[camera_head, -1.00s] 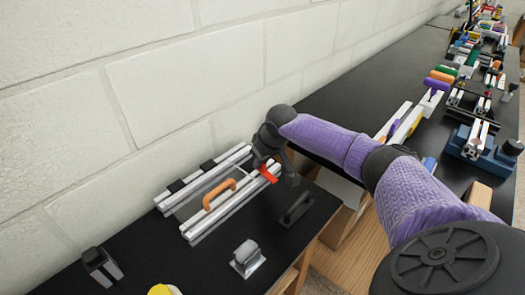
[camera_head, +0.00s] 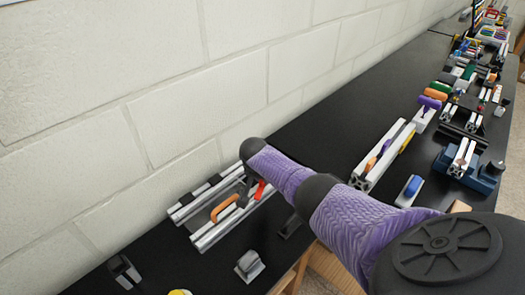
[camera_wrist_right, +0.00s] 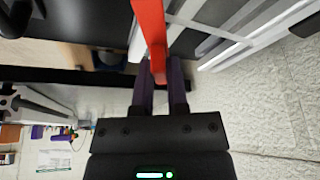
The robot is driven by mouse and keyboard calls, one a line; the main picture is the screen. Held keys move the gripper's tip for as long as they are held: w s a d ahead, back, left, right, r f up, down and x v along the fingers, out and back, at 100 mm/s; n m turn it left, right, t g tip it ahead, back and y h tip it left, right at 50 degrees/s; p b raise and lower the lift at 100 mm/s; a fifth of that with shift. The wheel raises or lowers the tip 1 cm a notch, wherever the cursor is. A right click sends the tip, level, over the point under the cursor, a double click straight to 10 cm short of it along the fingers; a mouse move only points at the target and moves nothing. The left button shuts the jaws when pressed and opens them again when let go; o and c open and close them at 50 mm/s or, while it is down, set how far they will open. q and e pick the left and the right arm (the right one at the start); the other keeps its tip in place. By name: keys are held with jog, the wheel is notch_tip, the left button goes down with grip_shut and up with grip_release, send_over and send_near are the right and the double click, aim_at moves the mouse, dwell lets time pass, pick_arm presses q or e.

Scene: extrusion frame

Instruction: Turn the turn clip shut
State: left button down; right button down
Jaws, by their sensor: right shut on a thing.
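The red turn clip (camera_head: 260,190) shows at the right end of the aluminium extrusion frame (camera_head: 212,232), which lies on the black bench by the wall. In the right wrist view the clip is a long red bar (camera_wrist_right: 151,25) running down between the purple fingers. My right gripper (camera_wrist_right: 158,78) is shut on the red clip. In the head view my forearm and wrist hide most of this gripper and part of the frame's right end. The frame carries an orange handle (camera_head: 224,208). My left gripper is not in view.
A grey block (camera_head: 249,265) and a dark clamp-like piece (camera_head: 124,271) stand on the bench in front of the frame. A yellow object (camera_head: 180,292) is at the bottom edge. More extrusion fixtures (camera_head: 385,155) line the bench to the right. The wall is close behind.

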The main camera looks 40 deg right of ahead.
jog(key=m+g+b, duration=0.1)
jog(key=m, duration=0.2)
jog(key=shift+w+h, duration=0.1)
jog(key=shift+h, duration=0.3)
jog(key=shift+m+g+b, duration=0.4)
jog(key=shift+m+b, duration=0.25)
jog(key=shift+m, duration=0.45)
jog(key=shift+r+m, duration=0.1)
jog(key=shift+m, duration=0.2)
jog(key=c, duration=0.7)
grip_release()
jog(key=shift+o, duration=0.3)
